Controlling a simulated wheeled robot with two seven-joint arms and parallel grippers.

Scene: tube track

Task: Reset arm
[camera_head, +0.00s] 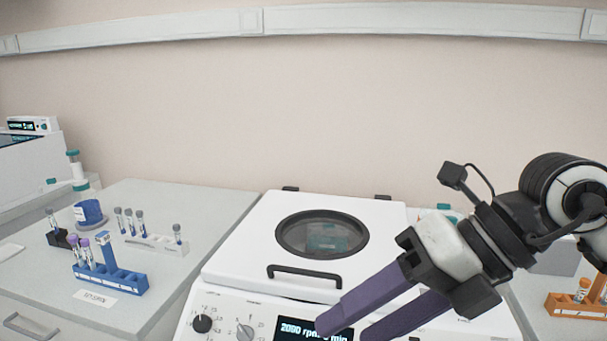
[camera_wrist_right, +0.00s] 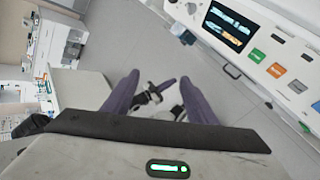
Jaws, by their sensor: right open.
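My right gripper (camera_head: 346,330) comes in from the right in the head view. Its two purple fingers are apart, with nothing between them, and sit in front of the white centrifuge (camera_head: 240,250). The centrifuge lid is closed, with a round window and a black handle. In the right wrist view the fingers of my right gripper (camera_wrist_right: 160,76) are also spread. Beyond them, far below, a small white and black part with purple pieces shows, which looks like my left gripper (camera_wrist_right: 166,84). Its jaws are too small to read. The left arm is not in the head view.
On the left bench (camera_head: 190,198) stand a blue tube rack (camera_head: 125,280), a white rack (camera_head: 150,243) with grey-capped tubes, and a blue round container (camera_head: 88,213). An orange rack (camera_head: 575,306) stands at the right edge.

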